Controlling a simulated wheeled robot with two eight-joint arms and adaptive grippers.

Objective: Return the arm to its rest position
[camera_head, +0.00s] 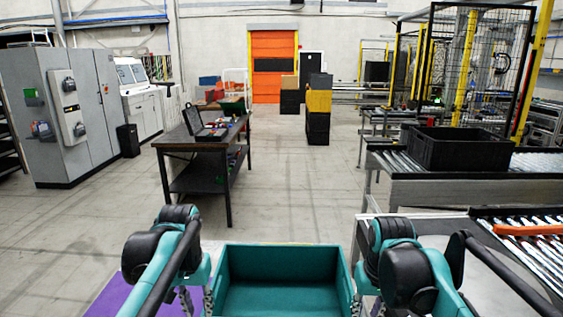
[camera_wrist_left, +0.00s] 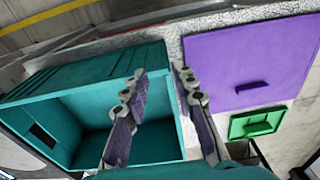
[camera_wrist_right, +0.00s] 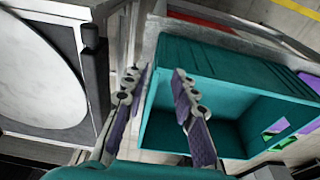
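My two arms flank a teal bin (camera_head: 283,262) at the bottom of the head view. My left gripper (camera_head: 190,302) shows partly beside the bin's left wall. In the left wrist view its fingers (camera_wrist_left: 160,74) are apart with nothing between them, above the edge between the bin and a purple panel. My right gripper (camera_head: 370,308) is only partly seen beside the bin's right wall. In the right wrist view its fingers (camera_wrist_right: 162,73) are apart and empty, with the bin just beyond. The bin looks empty in the head view.
A purple panel (camera_wrist_left: 255,60) and a green bin (camera_wrist_left: 257,123) lie beside the teal bin. A roller conveyor (camera_head: 530,240) with an orange object (camera_head: 528,230) is at right, near a black crate (camera_head: 458,150). A workbench (camera_head: 205,140) stands ahead left; floor between is clear.

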